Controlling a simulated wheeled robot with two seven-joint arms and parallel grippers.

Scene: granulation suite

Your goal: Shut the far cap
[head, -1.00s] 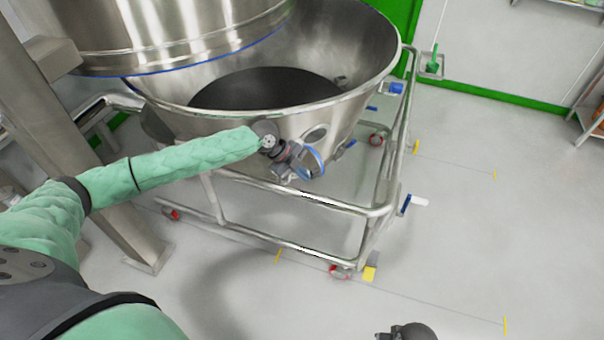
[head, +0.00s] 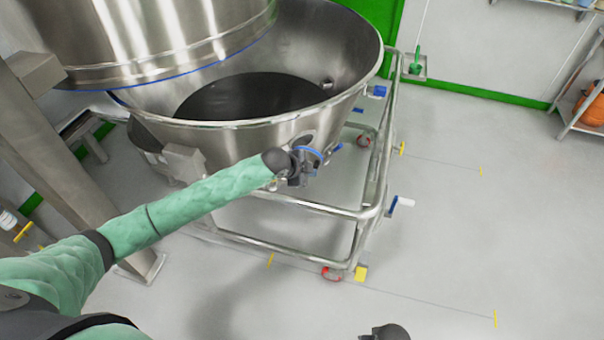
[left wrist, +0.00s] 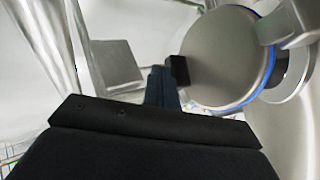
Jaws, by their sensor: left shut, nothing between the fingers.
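The far cap is a round metal disc with a blue seal round its rim (left wrist: 232,60), large in the left wrist view. In the head view its blue rim (head: 312,151) shows just below the oval port on the bowl's outer wall. The cap stands apart from the port, swung open on its arm (left wrist: 292,22). My left gripper (head: 300,172) is shut and empty, at the cap. In the left wrist view its fingers (left wrist: 172,82) are at the cap's left edge; I cannot tell whether they touch. A dark part of my right arm (head: 385,333) shows at the bottom edge.
The large steel bowl (head: 345,80) sits in a wheeled tubular frame (head: 376,195) under a steel vessel (head: 160,35). A steel column (head: 60,160) stands at the left. The floor at the right (head: 480,230) is clear. A shelf rack (head: 575,95) stands far right.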

